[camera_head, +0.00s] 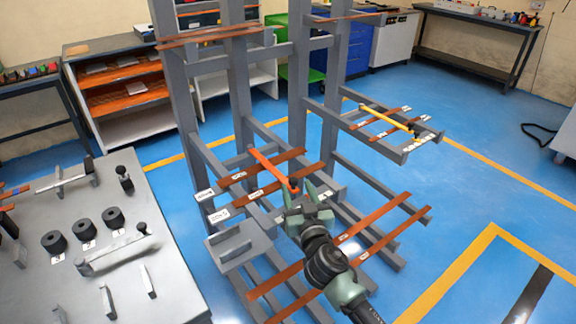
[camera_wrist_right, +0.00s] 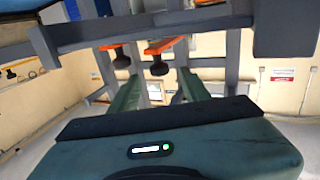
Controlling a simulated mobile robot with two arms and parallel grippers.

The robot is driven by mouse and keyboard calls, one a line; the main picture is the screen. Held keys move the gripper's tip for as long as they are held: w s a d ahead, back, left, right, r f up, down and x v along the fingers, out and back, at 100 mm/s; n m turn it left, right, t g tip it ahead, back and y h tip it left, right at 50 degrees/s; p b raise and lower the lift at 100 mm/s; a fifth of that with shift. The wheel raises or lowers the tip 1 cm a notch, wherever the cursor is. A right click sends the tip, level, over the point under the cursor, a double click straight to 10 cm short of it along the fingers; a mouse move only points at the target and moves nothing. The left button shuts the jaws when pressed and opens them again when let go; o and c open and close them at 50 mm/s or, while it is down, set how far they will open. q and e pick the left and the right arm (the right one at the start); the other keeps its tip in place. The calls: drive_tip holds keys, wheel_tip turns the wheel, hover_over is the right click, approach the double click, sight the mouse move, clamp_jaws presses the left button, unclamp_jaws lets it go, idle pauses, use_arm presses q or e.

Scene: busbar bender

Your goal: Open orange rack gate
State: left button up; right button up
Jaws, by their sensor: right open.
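The orange rack gate (camera_head: 268,168) is a slim orange bar on the grey rack, lying diagonally across the copper busbars of a middle shelf. A black knob (camera_head: 293,184) sits at its near end. My right gripper (camera_head: 302,192) is open and close to this knob. In the right wrist view an orange piece (camera_wrist_right: 167,43) with a black knob (camera_wrist_right: 159,67) hanging from it shows between the open green fingers. A second orange piece with a knob (camera_wrist_right: 122,58) is left of it. Whether the fingers touch the knob cannot be told. My left gripper is not in view.
A yellow gate (camera_head: 384,117) with a dark knob crosses the right shelf. Busbars (camera_head: 380,240) lie on the lower shelf arms beside my right arm. A grey bench (camera_head: 180,290) with black rollers stands at left.

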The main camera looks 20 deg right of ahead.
sight(294, 182)
drive_tip(key=w, duration=0.3)
drive_tip(key=shift+w+r, duration=0.15)
drive_tip(key=w, duration=0.3)
drive_tip(key=shift+w+d, duration=0.15)
drive_tip(key=shift+w, duration=0.45)
clamp_jaws()
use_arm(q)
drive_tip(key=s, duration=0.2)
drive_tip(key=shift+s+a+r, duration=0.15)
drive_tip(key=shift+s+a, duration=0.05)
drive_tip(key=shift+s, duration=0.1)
